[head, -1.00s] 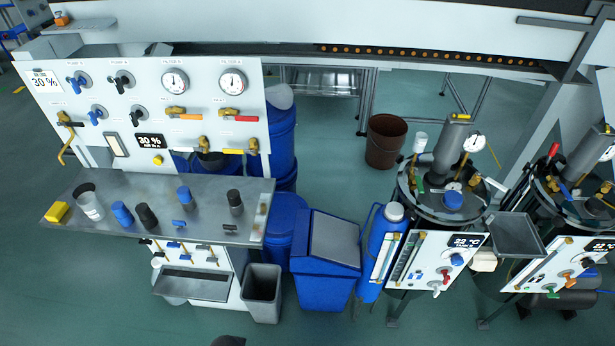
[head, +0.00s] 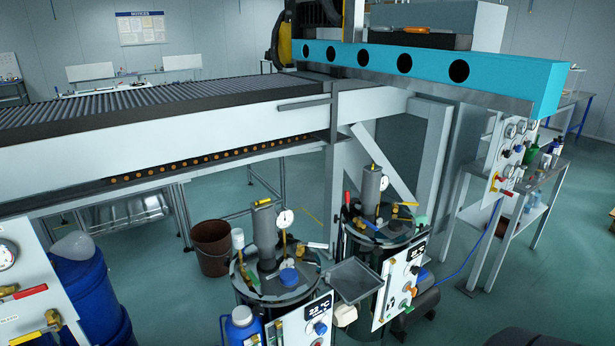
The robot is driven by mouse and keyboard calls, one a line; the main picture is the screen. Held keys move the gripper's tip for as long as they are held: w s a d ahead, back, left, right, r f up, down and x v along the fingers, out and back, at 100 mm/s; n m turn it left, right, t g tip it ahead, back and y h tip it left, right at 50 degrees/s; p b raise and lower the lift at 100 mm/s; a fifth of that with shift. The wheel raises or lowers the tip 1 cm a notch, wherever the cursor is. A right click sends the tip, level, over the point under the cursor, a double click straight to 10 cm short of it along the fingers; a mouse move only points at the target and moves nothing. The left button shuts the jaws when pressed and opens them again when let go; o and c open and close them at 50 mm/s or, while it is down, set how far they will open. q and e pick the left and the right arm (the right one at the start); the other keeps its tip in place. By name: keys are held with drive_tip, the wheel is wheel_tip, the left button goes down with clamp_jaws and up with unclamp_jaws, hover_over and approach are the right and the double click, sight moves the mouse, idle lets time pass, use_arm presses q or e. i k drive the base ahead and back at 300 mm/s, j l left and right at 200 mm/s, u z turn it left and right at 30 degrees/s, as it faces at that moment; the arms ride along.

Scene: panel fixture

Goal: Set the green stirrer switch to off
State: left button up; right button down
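Two stirred vessels stand at the lower middle of the head view. The right vessel's white panel (head: 391,296) faces right and carries a dark display, a blue knob, an orange knob and a small green switch (head: 405,304) low down. I cannot tell its setting or whether it is the stirrer switch. A green handle (head: 421,220) also sits on that vessel's lid. The left vessel's white panel (head: 291,328) shows a display reading about 22 °C and a blue knob; its lower part is cut off by the frame. Neither of my grippers is in view.
A long conveyor (head: 150,105) with a white beam runs above and behind the vessels. A grey tray (head: 355,280) juts out between them. A brown bucket (head: 212,245) and blue drums (head: 88,290) stand to the left.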

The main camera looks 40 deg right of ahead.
sight(409, 309)
drive_tip(key=z, duration=1.95)
